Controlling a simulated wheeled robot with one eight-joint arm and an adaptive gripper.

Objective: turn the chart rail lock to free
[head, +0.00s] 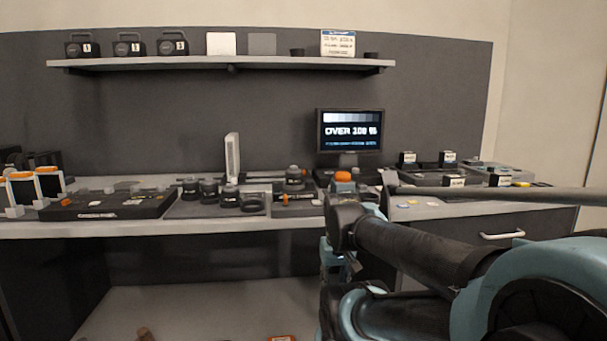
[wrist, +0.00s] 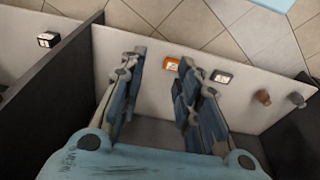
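I cannot make out for certain which part is the chart rail lock. A small orange lever (head: 285,199) shows beside the dark lens parts on the bench in the head view, but I cannot tell whether it is the lock. In the wrist view my gripper (wrist: 160,60) is open, its two blue fingers apart with nothing between them. In the head view my arm hides part of the bench right of centre, and my gripper's fingertips cannot be made out.
A monitor (head: 350,130) reading "OVER" stands at the back. An upright white panel (head: 232,157), several lenses (head: 208,190) and a dark tray (head: 108,206) crowd the bench. A drawer handle (head: 502,235) is at right. A labelled box (wrist: 221,77) and brown pegs (wrist: 262,97) sit low down.

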